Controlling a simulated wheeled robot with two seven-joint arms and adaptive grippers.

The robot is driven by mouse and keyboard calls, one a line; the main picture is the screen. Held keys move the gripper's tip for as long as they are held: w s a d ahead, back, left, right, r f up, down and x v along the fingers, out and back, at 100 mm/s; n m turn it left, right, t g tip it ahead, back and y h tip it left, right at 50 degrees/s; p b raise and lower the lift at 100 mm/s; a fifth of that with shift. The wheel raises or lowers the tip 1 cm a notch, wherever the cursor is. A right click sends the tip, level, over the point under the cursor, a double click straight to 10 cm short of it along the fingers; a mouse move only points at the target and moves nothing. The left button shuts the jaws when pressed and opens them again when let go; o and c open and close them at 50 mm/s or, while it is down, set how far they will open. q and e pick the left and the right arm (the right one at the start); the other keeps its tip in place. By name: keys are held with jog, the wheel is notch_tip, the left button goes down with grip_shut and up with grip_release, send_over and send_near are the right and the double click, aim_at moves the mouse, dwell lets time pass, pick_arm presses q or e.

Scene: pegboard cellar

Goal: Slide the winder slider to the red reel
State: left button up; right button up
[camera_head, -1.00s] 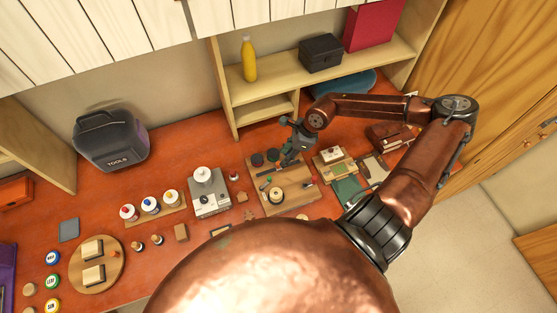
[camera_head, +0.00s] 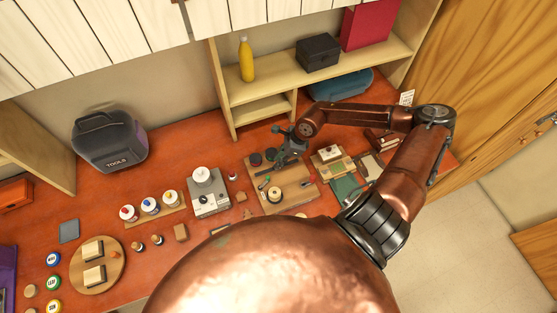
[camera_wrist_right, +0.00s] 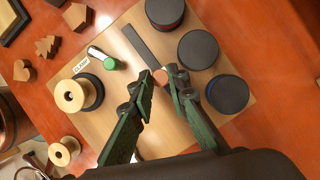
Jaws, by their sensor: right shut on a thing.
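The winder board (camera_head: 300,192) lies on the red-orange bench and also shows in the right wrist view (camera_wrist_right: 160,125). A dark straight track (camera_wrist_right: 138,42) runs along it, with a round pinkish-orange knob (camera_wrist_right: 160,76), which I take for the slider, at its near end. The red reel (camera_wrist_right: 165,12), dark-topped with a red edge, is at the top of the wrist view. A dark reel (camera_wrist_right: 198,49) and a blue-edged reel (camera_wrist_right: 228,94) stand nearer. My right gripper (camera_head: 284,163) is shut on the knob, its fingers on either side (camera_wrist_right: 161,84). My left gripper is not in view.
A green-capped marker (camera_wrist_right: 104,60) and a wooden spool on a dark disc (camera_wrist_right: 70,96) sit on the board's left part. A grey device (camera_head: 208,200) stands left of the board, and a green mat (camera_head: 345,188) lies to its right. A shelf (camera_head: 265,110) rises behind.

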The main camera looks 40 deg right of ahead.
grip_shut()
jog(key=b, duration=0.4)
send_over(262, 173)
jog(key=shift+a, duration=0.1)
jog(key=shift+s, duration=0.15)
jog(key=o, duration=0.6)
grip_release()
jog(key=shift+a, duration=0.1)
